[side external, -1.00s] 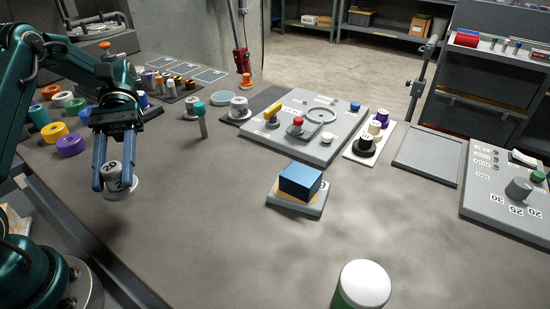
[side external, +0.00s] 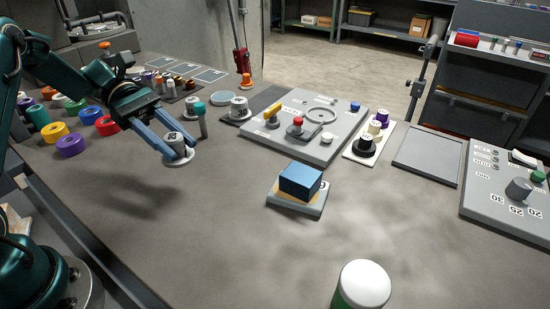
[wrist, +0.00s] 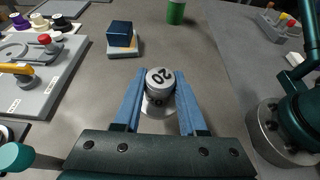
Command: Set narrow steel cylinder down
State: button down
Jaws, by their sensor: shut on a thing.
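The steel cylinder (side external: 175,141) is short and grey with a pale disc-shaped flange at its foot. In the wrist view the gripper (wrist: 161,76) points toward the open table. The cylinder is close over the table, left of the teal-topped post. I cannot tell whether its foot touches the surface.
The teal-topped post (side external: 201,119) stands very near the right finger. Coloured rings (side external: 71,145) lie to the left. A grey panel (side external: 300,146) and a blue block (side external: 300,181) are to the right.

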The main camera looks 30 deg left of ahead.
aim_at(205, 187)
jog(key=d+f, duration=0.1)
jog(key=w+d, duration=0.1)
jog(key=d+f, duration=0.1)
jog(key=shift+w+d+f, duration=0.3)
jog(key=shift+d, duration=0.1)
jog(key=shift+f, duration=1.95)
jog(key=shift+f, duration=0.1)
jog(key=shift+c, duration=2.3)
grip_release()
